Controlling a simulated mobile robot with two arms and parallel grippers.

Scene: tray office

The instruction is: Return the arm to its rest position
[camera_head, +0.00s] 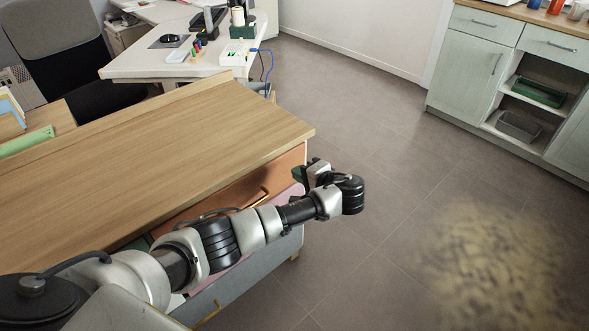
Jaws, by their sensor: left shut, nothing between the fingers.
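My left arm (222,240) comes in from the lower left and reaches along the front of a wooden-topped cabinet (150,150). My left gripper (308,174) is at the cabinet's front right corner, below the level of the top. It is shut and seems empty; its fingertips are small and partly hidden by its own body. My right gripper is not in view.
The cabinet has an orange drawer front (222,198) with a handle close behind my arm. Open floor (390,170) lies to the right, with a blurred mottled patch (500,270). A white desk (150,62) and pale cupboards (465,62) stand farther back.

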